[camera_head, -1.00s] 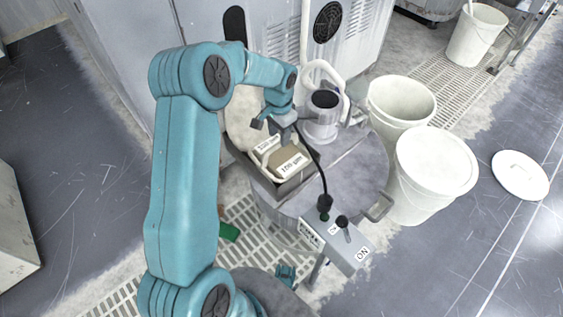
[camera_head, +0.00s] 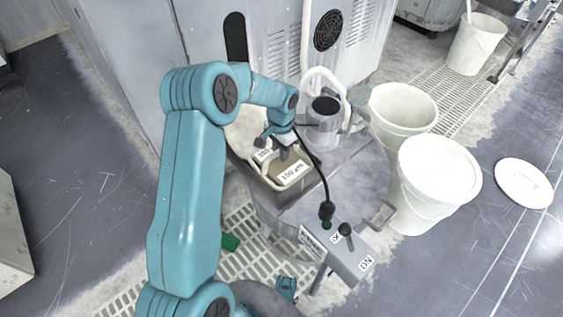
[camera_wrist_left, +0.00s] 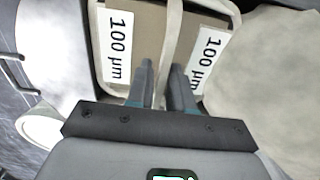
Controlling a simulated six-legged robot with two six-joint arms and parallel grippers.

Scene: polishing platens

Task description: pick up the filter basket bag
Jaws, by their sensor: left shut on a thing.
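The filter basket bag (camera_head: 268,170) is a tan, white-edged bag with "100 µm" labels. It sits in a grey tray-like recess on the round drum top in the head view. In the left wrist view, the bag (camera_wrist_left: 148,22) fills the upper middle, with a label on each side of a pale strap. My left gripper (camera_head: 282,148) is over the bag. In the left wrist view, its fingers (camera_wrist_left: 163,78) are either side of the strap, shut on it. I cannot tell whether the bag is off the surface.
A grey pump-like vessel (camera_head: 325,130) with a white hose stands behind the bag. A black cable runs to a switch box (camera_head: 345,250) at the front. White buckets (camera_head: 402,105) stand at the right. A large cabinet (camera_head: 130,60) is behind.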

